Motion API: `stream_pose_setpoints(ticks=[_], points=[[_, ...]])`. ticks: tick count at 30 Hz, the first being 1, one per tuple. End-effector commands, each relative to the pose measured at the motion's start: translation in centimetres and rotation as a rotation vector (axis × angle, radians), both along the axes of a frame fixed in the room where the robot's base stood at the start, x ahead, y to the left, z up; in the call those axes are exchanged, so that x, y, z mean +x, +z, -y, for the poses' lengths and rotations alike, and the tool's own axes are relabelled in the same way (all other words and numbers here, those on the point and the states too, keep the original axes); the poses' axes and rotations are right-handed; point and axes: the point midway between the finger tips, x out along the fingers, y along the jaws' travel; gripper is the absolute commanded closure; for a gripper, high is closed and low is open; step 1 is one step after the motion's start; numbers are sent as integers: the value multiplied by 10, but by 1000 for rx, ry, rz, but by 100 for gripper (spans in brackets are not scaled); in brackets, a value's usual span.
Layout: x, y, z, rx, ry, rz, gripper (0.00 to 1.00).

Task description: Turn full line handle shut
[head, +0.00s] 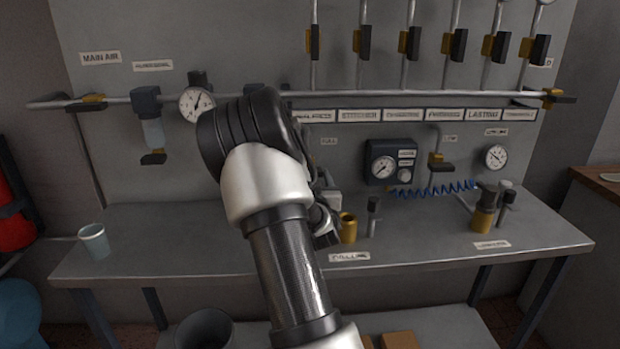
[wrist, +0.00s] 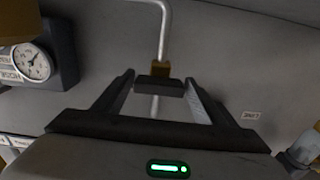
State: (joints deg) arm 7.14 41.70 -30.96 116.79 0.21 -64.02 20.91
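In the wrist view a small valve sits on a pale pipe, with a brass body (wrist: 161,69) and a dark handle (wrist: 158,88). The dark handle lies across the pipe in the picture. My gripper (wrist: 160,84) is open, one finger on each side of the handle, with a narrow gap seen at both sides. I cannot tell how deep the handle lies between the fingers. The valve and most of my gripper are hidden behind my arm there.
A gauge box (head: 392,162) stands right of my arm, and its gauge (wrist: 32,62) shows in the wrist view. Another brass valve (head: 437,160) and a blue coiled hose (head: 436,190) are farther right. A brass fitting (head: 348,228) stands on the bench (head: 180,245) below.

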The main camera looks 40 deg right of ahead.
Motion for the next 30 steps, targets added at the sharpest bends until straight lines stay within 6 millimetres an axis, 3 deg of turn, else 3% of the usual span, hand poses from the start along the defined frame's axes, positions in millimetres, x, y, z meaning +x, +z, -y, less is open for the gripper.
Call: stream_pose_setpoints(ticks=[2,14,30], points=[[0,0,0,-1,0,-1,23],[-6,0,-4,-1,0,0,23],[-103,0,-63,1,0,-1,23]])
